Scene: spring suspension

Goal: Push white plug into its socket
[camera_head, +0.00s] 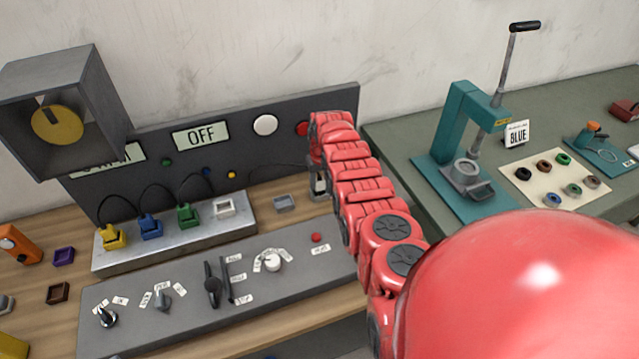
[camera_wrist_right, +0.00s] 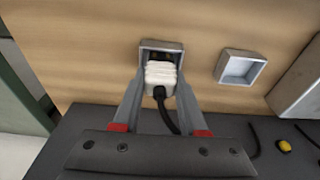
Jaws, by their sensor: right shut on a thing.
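The white plug (camera_wrist_right: 160,73) with its black cable is between the fingers of my right gripper (camera_wrist_right: 161,82) in the right wrist view. The gripper is shut on it. The plug is at a grey square holder (camera_wrist_right: 162,45) on the wooden top; I cannot tell whether it still sits in it. In the head view my right gripper (camera_head: 318,186) is partly hidden by my red arm, and the plug is not clear. The white square socket (camera_head: 224,207) is open at the right end of the metal block (camera_head: 180,238). My left gripper is not in view.
Yellow (camera_head: 112,237), blue (camera_head: 150,227) and green (camera_head: 188,216) plugs stand on the block, with cables to the dark back panel (camera_head: 230,150). An empty grey holder (camera_head: 284,203) lies between the block and my gripper. A control panel (camera_head: 200,295) is in front.

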